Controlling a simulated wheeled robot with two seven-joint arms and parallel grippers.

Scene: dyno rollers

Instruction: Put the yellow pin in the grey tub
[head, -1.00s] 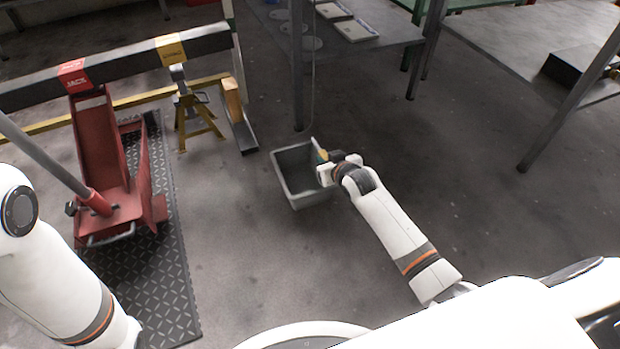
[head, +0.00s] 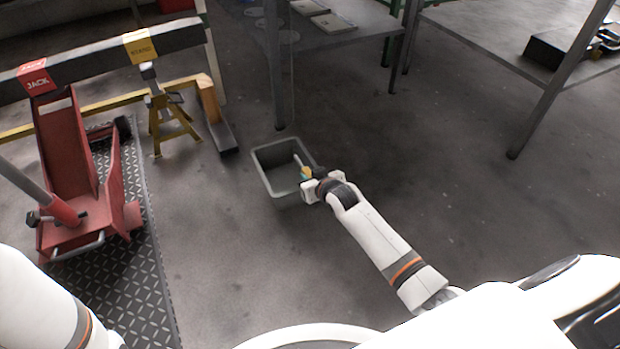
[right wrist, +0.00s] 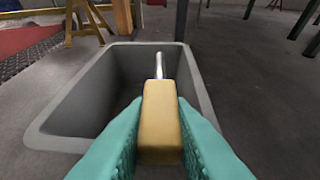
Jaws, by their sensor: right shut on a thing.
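The grey tub (head: 262,173) stands open on the floor near the middle of the head view. It also shows in the right wrist view (right wrist: 68,108), just ahead and to the left. My right gripper (head: 307,180) is at the tub's near right rim. Its teal fingers are shut on the yellow pin (right wrist: 160,120), around its blocky yellow end. The pin's metal shaft points away, over the tub's opening in the wrist view. The pin shows only small in the head view (head: 305,171). My left arm enters at the lower left; its gripper is out of view.
A red jack (head: 68,165) stands at the left on a black tread mat (head: 130,280). A yellow stand (head: 170,125) and a rail (head: 105,55) are behind it. Grey tables (head: 490,35) stand at the back and right. The floor around the tub is clear.

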